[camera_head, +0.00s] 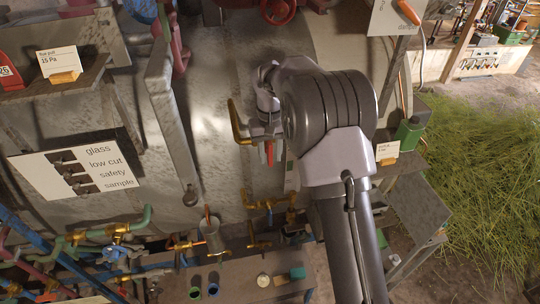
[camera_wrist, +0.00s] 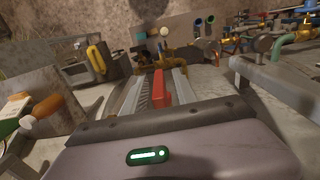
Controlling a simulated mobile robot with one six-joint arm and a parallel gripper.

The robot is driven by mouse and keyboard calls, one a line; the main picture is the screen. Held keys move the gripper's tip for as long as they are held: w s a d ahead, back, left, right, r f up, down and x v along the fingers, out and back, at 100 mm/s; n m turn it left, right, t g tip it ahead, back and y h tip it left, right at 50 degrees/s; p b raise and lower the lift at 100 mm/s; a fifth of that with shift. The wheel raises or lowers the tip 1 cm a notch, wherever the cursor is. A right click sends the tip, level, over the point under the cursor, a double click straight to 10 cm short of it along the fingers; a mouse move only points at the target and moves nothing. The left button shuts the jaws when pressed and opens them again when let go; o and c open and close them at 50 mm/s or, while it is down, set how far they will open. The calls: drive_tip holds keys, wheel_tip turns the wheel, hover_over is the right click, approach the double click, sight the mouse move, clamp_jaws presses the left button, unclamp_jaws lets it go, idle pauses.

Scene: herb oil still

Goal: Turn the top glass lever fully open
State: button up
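A red lever (camera_head: 270,153) shows just below my gripper (camera_head: 268,135) in the head view, in front of the large metal still. In the wrist view the red lever (camera_wrist: 159,88) stands between the two grey fingers of my gripper (camera_wrist: 160,90), with what looks like a narrow gap on each side. The fingers look apart; contact is not clear. I cannot tell for sure that this is the top glass lever. A sign (camera_head: 80,165) with the word "glass" hangs at the left. My wrist hides part of the mounting.
A long metal bar (camera_head: 172,125) hangs further left. Brass valves and pipes (camera_head: 270,203) lie below. A shelf with a green bottle (camera_head: 409,131) stands at right.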

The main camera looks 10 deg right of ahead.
drive_tip(key=shift+w+f, duration=0.15)
drive_tip(key=shift+f, duration=0.35)
clamp_jaws()
